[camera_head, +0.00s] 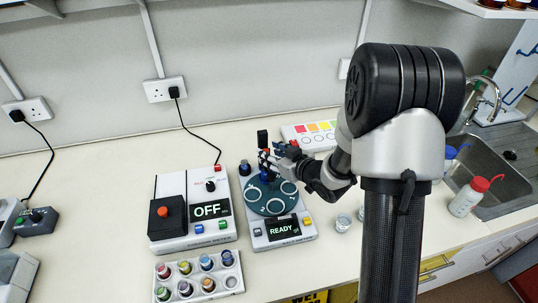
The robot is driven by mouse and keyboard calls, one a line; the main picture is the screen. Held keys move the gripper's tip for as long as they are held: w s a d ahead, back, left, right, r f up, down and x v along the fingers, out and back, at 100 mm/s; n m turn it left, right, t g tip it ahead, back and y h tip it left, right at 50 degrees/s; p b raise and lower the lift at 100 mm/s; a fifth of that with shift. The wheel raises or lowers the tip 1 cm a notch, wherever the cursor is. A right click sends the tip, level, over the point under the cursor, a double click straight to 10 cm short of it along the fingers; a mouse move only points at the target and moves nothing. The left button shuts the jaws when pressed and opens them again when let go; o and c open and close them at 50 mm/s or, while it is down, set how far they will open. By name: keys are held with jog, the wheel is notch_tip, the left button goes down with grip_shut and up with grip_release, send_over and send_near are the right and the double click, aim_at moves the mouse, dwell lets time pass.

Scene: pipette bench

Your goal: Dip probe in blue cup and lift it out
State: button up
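My gripper (273,160) is over the back of the round blue-grey plate of the READY device (268,236), reaching in from the right. A small dark blue cup-like thing (265,176) shows on the plate just below the fingers. Another small dark blue round thing (245,168) stands at the plate's back left. I cannot tell for sure which is the blue cup. A black upright block (262,138) shows just above and behind the fingers; I cannot tell whether it belongs to the probe. The fingers are too small and overlapped to show a grip.
Left of the plate stands a white device reading OFF (211,210). A white rack (198,276) of several coloured vials is in front of it. A colour card (312,131) lies behind. Small clear jars (343,222) stand right of the device. Bottles (467,196) and a sink are farther right.

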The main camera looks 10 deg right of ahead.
jog(key=shift+x, duration=0.85)
jog(key=shift+c, duration=0.2)
grip_shut()
